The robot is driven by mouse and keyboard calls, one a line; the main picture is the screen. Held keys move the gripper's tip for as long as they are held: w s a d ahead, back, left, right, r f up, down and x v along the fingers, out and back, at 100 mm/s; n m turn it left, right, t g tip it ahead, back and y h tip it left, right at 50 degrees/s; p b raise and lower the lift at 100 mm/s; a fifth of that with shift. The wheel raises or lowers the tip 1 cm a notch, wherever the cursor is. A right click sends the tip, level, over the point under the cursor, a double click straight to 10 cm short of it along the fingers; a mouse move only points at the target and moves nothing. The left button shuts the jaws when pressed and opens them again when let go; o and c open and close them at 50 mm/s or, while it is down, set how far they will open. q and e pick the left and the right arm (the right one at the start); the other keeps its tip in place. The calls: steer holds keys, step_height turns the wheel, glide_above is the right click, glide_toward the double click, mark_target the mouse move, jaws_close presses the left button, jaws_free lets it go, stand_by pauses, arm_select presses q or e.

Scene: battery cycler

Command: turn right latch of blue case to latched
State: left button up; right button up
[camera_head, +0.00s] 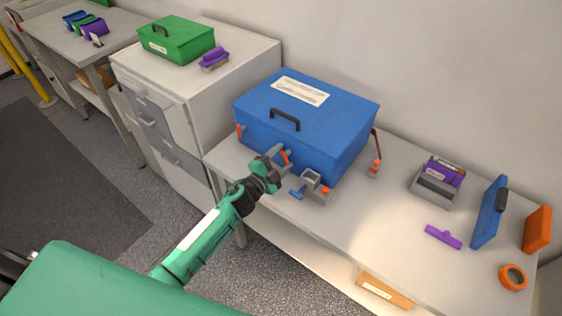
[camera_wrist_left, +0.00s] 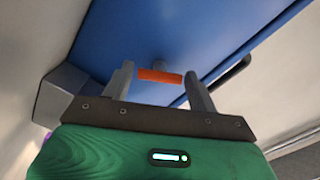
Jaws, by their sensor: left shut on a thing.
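The blue case (camera_head: 318,118) stands closed on the bench, with a black handle (camera_head: 285,118) and a white label on top. Its right latch (camera_head: 286,156) is an orange bar on the front face. My left gripper (camera_head: 279,157) is at this latch, its jaws shut on the orange bar. In the left wrist view the bar (camera_wrist_left: 160,75) lies crosswise between the two fingers (camera_wrist_left: 159,83), in front of the blue face. The left latch (camera_head: 240,131) is a similar orange bar, tilted near upright. My right gripper is out of view.
A small grey device with a blue handle (camera_head: 313,186) stands close right of my gripper. Farther right are a grey bin (camera_head: 435,189), a purple piece (camera_head: 443,236), a blue panel (camera_head: 489,213) and an orange tape roll (camera_head: 513,277). A green case (camera_head: 176,39) is on the left cabinet.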

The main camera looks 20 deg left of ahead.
arm_select(q)
steer(key=m+b, duration=0.1)
steer(key=m, duration=0.4)
steer(key=shift+m+b, duration=0.4)
steer(key=shift+f, duration=0.1)
stand_by(0.3)
steer(key=o, duration=1)
steer(key=shift+c, duration=0.2)
steer(key=b+v, duration=0.3)
steer(key=v, duration=1.1)
steer(key=shift+w, duration=0.1)
